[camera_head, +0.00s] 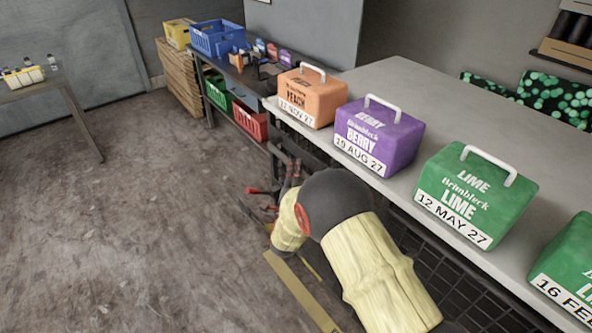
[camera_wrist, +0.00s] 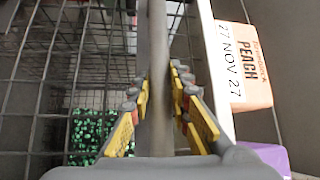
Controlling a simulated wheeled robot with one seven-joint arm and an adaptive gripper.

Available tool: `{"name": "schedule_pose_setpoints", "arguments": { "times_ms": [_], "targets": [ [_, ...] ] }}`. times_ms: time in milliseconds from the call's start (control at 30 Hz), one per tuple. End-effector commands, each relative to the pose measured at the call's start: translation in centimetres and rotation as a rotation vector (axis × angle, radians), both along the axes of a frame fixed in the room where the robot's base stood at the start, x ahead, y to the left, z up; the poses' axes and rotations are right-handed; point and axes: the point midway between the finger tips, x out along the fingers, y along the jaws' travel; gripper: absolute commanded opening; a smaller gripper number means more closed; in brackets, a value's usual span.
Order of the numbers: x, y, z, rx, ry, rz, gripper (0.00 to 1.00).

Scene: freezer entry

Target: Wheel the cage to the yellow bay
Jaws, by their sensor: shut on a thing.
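The cage shows as dark wire mesh (camera_head: 432,268) below the pale top in the head view, partly hidden by my arm. In the wrist view its grey wire mesh (camera_wrist: 40,95) fills the left side, and a grey bar (camera_wrist: 157,40) runs up the middle. My gripper (camera_wrist: 160,95) has its yellow-and-grey fingers on both sides of this bar and is shut on it. In the head view my gripper (camera_head: 275,197) is small and partly hidden behind my arm. A yellow floor stripe (camera_head: 296,287) runs beside my arm; the full bay outline is not visible.
Orange (camera_head: 312,96), purple (camera_head: 378,137) and green (camera_head: 475,195) boxes stand on the pale top (camera_head: 420,85). A dark bench (camera_head: 250,80) with crates stands behind. A small table (camera_head: 40,85) is at far left. The grey floor (camera_head: 130,220) at left is clear.

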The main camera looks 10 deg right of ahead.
Motion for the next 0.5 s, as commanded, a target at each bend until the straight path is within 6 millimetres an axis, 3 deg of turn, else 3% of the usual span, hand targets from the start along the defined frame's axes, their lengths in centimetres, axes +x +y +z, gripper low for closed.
{"name": "schedule_pose_setpoints", "arguments": {
  "times_ms": [100, 500],
  "targets": [
    [-0.03, -0.01, -0.11, 0.000, 0.002, 0.000, 0.00],
    [-0.05, -0.02, -0.18, -0.001, 0.004, 0.000, 0.00]
  ]
}}
